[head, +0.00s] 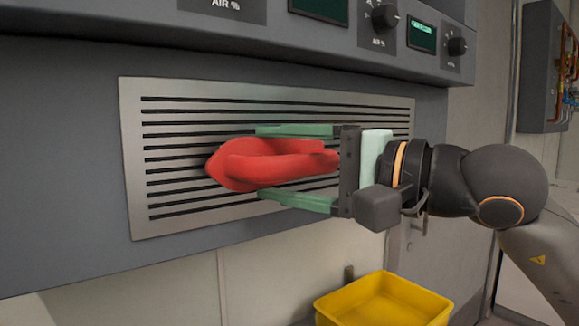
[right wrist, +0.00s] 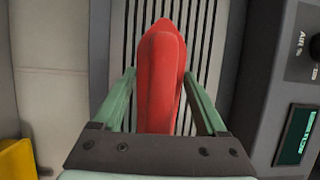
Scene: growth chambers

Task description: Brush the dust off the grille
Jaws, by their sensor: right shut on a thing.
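The grille (head: 128,150) is a pale metal panel with long dark slots, set in a grey cabinet front. Its slots also show behind the fingers in the right wrist view (right wrist: 205,50). My right gripper (head: 261,163) is in front of the grille, its green fingers shut on a smooth red object (head: 235,172), probably the brush. This red thing is rounded with a pointed end and a fold or loop; I see no bristles. It also fills the space between the fingers in the right wrist view (right wrist: 160,85). I cannot tell whether it touches the grille. No dust stands out. My left gripper is out of view.
A control panel (head: 270,40) with displays and knobs juts out above the grille. A yellow bin (head: 385,300) stands below, at the lower right. A grey wall box (head: 537,65) with pipes is at the far right.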

